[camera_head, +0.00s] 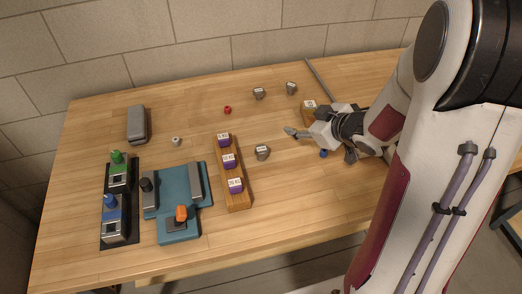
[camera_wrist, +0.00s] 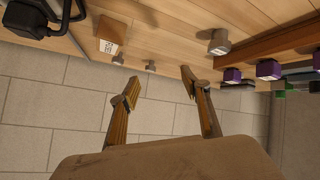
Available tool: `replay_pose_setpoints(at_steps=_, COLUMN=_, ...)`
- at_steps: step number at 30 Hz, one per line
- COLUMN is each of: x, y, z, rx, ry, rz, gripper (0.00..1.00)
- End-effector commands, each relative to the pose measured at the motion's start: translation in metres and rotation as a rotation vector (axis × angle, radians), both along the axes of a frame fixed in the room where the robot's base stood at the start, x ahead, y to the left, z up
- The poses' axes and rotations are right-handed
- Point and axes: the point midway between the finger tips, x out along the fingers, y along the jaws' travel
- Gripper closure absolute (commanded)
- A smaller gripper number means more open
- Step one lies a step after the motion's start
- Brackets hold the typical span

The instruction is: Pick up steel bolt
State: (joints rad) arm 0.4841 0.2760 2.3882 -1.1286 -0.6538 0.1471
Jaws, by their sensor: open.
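No piece is clearly readable as the steel bolt. A small silver piece (camera_head: 176,141) stands on the table left of the middle, too small to identify. Grey labelled metal pieces stand at the middle (camera_head: 262,152) and at the back (camera_head: 259,93), (camera_head: 291,88). My gripper (camera_head: 291,132) is above the table, right of and behind the middle grey piece. In the wrist view my gripper (camera_wrist: 160,83) has its fingers spread with nothing between them. A grey piece (camera_wrist: 219,42) shows there beyond the fingers, apart from them.
A wooden rack (camera_head: 236,200) holds purple labelled blocks. A teal fixture (camera_head: 182,235) and a black tray (camera_head: 120,242) with green and blue parts stand at the left. A grey case (camera_head: 137,125) lies behind them. Small red (camera_head: 227,110) and blue (camera_head: 323,153) pieces lie on the table.

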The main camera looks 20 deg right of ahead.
Motion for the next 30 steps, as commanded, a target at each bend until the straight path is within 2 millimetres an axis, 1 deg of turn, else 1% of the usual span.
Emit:
replay_pose_setpoints(at_steps=1, x=-0.001, y=0.003, z=-0.009, rx=0.026, ry=0.003, rz=0.024, gripper=0.53)
replay_pose_setpoints(at_steps=6, x=-0.008, y=0.019, z=-0.03, rx=0.123, ry=-0.004, rz=0.119, gripper=0.53)
replay_pose_setpoints(at_steps=13, x=-0.025, y=0.042, z=-0.05, rx=0.276, ry=-0.016, rz=0.236, gripper=0.53)
replay_pose_setpoints(at_steps=18, x=-0.037, y=0.054, z=-0.055, rx=0.37, ry=-0.025, rz=0.292, gripper=0.53)
replay_pose_setpoints(at_steps=21, x=-0.042, y=0.058, z=-0.056, rx=0.401, ry=-0.028, rz=0.309, gripper=0.53)
replay_pose_setpoints(at_steps=30, x=-0.044, y=0.06, z=-0.056, rx=0.414, ry=-0.031, rz=0.319, gripper=0.53)
